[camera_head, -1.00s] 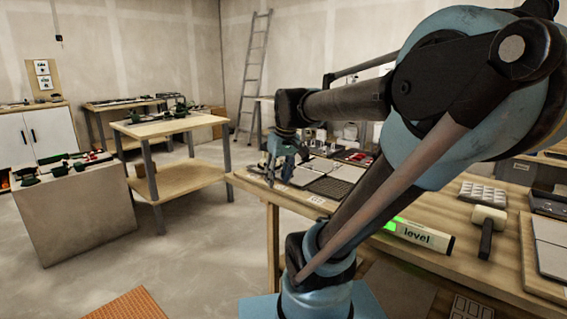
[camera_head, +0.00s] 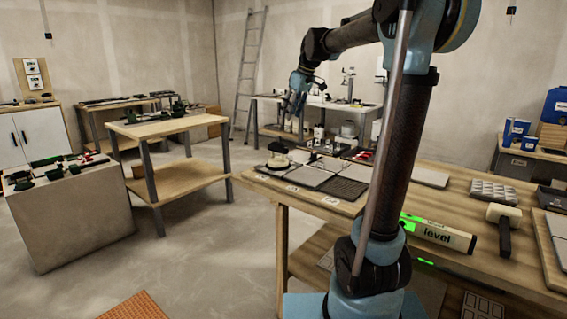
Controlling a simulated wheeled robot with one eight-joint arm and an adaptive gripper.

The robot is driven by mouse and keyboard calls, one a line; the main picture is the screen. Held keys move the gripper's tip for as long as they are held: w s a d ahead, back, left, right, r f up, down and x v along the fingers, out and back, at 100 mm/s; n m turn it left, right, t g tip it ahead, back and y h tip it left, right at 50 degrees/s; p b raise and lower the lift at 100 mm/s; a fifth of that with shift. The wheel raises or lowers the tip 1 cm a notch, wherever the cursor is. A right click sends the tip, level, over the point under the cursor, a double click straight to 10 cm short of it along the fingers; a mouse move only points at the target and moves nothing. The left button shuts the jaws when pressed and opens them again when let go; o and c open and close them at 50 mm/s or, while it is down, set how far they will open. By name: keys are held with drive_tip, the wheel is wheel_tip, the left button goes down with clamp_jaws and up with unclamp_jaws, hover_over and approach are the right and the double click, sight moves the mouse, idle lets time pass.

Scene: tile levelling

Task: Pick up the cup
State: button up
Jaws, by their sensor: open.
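I cannot clearly make out a drinking cup. A small pale, rounded object with a dark top (camera_head: 278,156) sits on a dark tile at the far left end of the workbench (camera_head: 455,190); it may be the cup, but it is too small to tell. My gripper (camera_head: 292,108) hangs in the air above that end of the bench, pointing down. It is open and appears empty, clear of the pale object.
Grey tiles (camera_head: 308,174) and a dark ribbed tile (camera_head: 343,188) lie near the pale object. A two-shelf wooden table (camera_head: 165,123) stands to the left, with open floor between.

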approach(278, 146)
drive_tip(key=w+f, duration=0.2)
drive_tip(key=f, duration=0.1)
drive_tip(key=w+a+f, duration=0.1)
drive_tip(key=f, duration=0.1)
drive_tip(key=shift+w, duration=0.1)
drive_tip(key=shift+a+x, duration=0.15)
drive_tip(key=shift+x, duration=1.15)
drive_tip(key=shift+a+x, duration=0.15)
drive_tip(key=shift+x, duration=1.2)
clamp_jaws()
